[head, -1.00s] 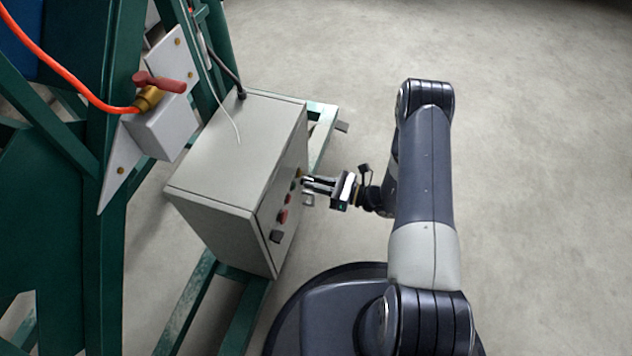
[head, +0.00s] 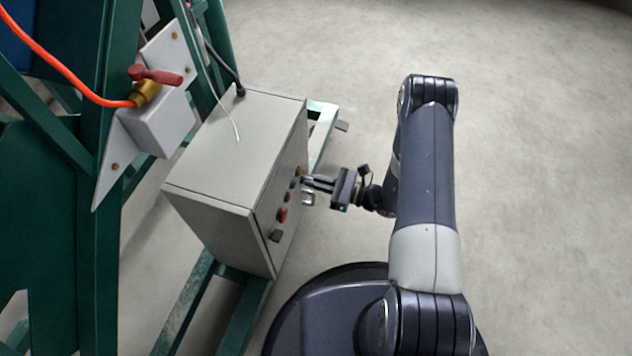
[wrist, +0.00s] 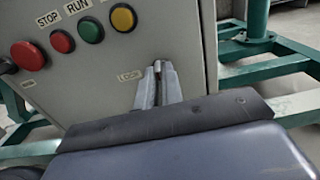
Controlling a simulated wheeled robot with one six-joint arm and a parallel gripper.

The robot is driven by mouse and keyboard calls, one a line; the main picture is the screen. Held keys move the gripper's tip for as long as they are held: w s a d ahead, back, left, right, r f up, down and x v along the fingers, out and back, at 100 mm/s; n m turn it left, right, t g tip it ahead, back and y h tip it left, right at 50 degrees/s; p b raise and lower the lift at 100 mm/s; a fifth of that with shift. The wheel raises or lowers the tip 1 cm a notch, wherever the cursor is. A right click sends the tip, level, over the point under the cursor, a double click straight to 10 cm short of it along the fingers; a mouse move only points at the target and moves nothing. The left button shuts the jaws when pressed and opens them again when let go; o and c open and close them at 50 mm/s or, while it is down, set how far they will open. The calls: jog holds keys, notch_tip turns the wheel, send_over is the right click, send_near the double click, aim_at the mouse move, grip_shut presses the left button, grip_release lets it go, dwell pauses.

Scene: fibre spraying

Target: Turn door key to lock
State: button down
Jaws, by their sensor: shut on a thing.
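The grey control box (head: 235,145) stands left of my arm in the head view, its door facing my gripper. My gripper (head: 306,180) reaches the door beside the buttons. In the wrist view, my gripper (wrist: 158,80) is shut on a small metal piece at the door, which looks like the door key (wrist: 157,65). Only its tip shows between the fingertips, so its turn angle cannot be told. A small label (wrist: 130,75), too blurred to read surely, sits just left of the fingers.
The door carries a red STOP button (wrist: 62,41), a green RUN button (wrist: 90,30), a yellow button (wrist: 123,18) and a larger red button (wrist: 28,55). A green frame (head: 190,305) runs below the box. The floor right of my arm is clear.

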jog(key=c, duration=1.6)
grip_release()
jog(key=shift+o, duration=0.2)
jog(key=p+v, duration=0.2)
jog(key=v, duration=0.8)
jog(key=shift+d, duration=0.4)
jog(key=shift+s, duration=0.15)
jog(key=b+x, duration=0.1)
jog(key=x, duration=1)
jog(key=shift+b, duration=0.4)
